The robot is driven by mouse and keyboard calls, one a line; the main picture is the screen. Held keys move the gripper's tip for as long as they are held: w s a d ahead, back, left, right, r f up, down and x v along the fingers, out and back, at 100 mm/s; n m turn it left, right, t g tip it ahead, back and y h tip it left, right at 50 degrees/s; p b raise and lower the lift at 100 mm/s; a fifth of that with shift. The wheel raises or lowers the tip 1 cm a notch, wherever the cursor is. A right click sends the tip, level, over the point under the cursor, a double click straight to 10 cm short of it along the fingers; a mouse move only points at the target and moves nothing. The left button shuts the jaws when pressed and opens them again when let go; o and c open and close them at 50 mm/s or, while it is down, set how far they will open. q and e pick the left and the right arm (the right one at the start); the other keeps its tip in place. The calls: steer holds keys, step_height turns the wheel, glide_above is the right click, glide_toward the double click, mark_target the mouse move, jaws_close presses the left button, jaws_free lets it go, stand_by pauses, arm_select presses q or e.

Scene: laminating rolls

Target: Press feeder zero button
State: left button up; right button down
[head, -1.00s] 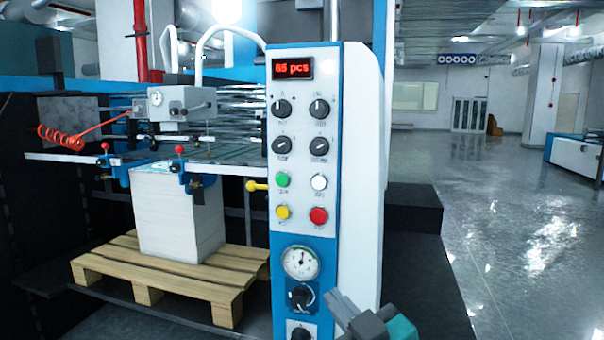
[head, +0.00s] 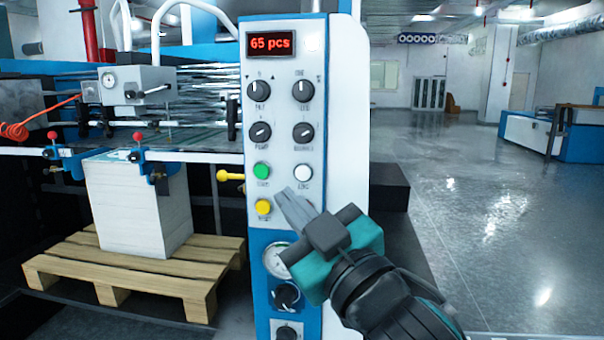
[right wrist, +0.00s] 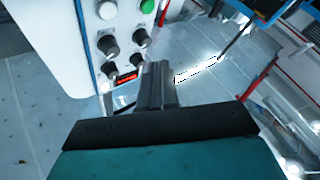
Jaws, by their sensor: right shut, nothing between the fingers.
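The control panel (head: 287,105) carries a green button (head: 261,171), a white button (head: 303,173) and a yellow button (head: 263,207). The button labels are too small to read surely, so I cannot tell which is the feeder zero button. The red button is mostly hidden behind my right gripper (head: 287,196). That gripper is shut and empty, its fingertips in front of the panel just below the white button. In the right wrist view the fingers (right wrist: 157,72) show beside the panel's knobs, with the white button (right wrist: 107,10) and green button (right wrist: 147,6) at the top. My left gripper is not in view.
Above the buttons are several black knobs (head: 259,91) and a red display (head: 270,43) reading 65 pcs. A gauge (head: 276,259) and another knob (head: 286,295) sit below. A paper stack (head: 140,215) stands on a wooden pallet (head: 120,272) at left. Open floor (head: 480,230) lies at right.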

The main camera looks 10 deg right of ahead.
mark_target(303, 173)
steer(key=w+d, duration=0.1)
steer(key=w, duration=0.1)
steer(key=w+d, duration=0.1)
steer(key=w, duration=0.2)
steer(key=w+d, duration=0.1)
steer(key=w, duration=0.2)
steer(key=shift+d+b, duration=0.15)
steer(key=shift+b, duration=0.15)
stand_by(1.3)
steer(key=shift+w, duration=0.1)
stand_by(0.4)
steer(key=shift+w+d, duration=0.2)
steer(key=shift+w, duration=0.1)
